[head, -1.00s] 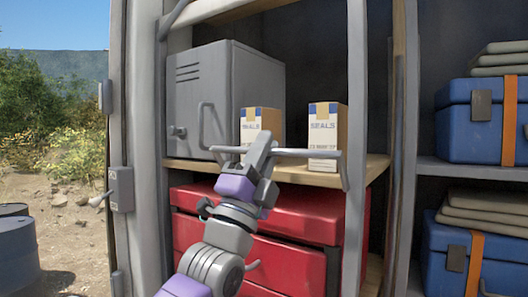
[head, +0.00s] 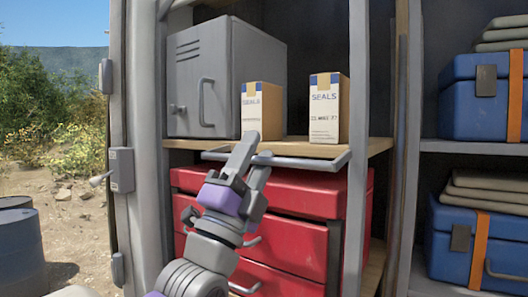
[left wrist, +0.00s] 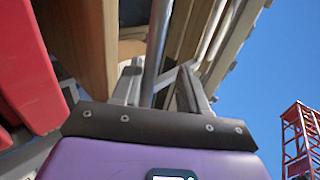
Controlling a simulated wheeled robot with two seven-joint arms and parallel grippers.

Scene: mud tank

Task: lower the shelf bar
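The grey shelf bar (head: 308,163) runs across the front of the wooden middle shelf (head: 290,147), low, at about the shelf's front edge. My left gripper (head: 256,153) is at the left part of the bar, with its two fingers spread apart. In the left wrist view the bar (left wrist: 158,45) runs up from between the fingertips (left wrist: 162,84), with a gap beside it, so the gripper looks open around or just in front of it. My right gripper is not in view.
On the shelf stand a grey metal locker (head: 222,85) and two cartons, the left carton (head: 262,112) and the right carton (head: 328,110). Red drawers (head: 290,250) are below. Blue cases (head: 470,110) fill the right bay. A grey post (head: 357,120) bounds the shelf on the right.

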